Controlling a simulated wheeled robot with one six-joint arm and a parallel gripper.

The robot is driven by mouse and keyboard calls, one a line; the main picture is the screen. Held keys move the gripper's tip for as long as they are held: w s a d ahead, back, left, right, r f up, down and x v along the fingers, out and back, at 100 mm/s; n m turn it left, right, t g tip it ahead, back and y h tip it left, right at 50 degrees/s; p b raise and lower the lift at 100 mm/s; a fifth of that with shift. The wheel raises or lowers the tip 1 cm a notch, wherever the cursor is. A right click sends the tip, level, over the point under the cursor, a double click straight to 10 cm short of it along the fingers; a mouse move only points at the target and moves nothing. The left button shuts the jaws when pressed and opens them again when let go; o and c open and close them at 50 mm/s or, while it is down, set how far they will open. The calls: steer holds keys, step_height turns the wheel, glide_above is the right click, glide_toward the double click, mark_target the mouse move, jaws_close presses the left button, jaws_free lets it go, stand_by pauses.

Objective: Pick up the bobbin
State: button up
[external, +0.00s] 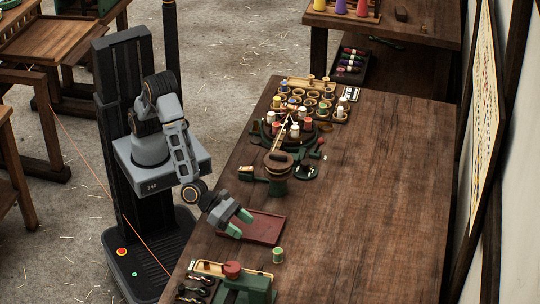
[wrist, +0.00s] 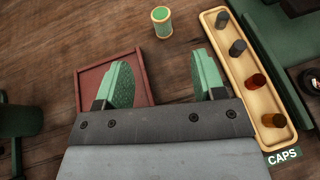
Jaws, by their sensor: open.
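A small green bobbin (external: 277,256) with cream ends stands on the wooden bench in front of the red tray, toward the near end. In the wrist view the green and cream bobbin (wrist: 161,21) stands upright beyond my fingertips, at the top centre. My gripper (external: 239,223) has two green-padded fingers and hovers over the red tray, behind and left of the bobbin. In the wrist view my gripper (wrist: 163,75) is open, with nothing between its fingers. It is apart from the bobbin.
The red tray (external: 264,228) lies under my gripper. A wooden caps tray (wrist: 261,105) with several caps lies right of my fingers, beside a green machine (external: 247,288). A round rack of spools (external: 291,126) stands at the far end. The bench's right side is clear.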

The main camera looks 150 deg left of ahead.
steer(key=p, duration=0.1)
glide_toward(275, 250)
steer(key=x, duration=0.4)
steer(key=shift+w+a, duration=0.25)
steer(key=shift+a, duration=0.1)
steer(key=shift+p+x, duration=0.6)
steer(key=shift+x, duration=1.65)
steer(key=shift+d+f, duration=0.1)
steer(key=shift+f, duration=0.05)
steer(key=c, duration=1)
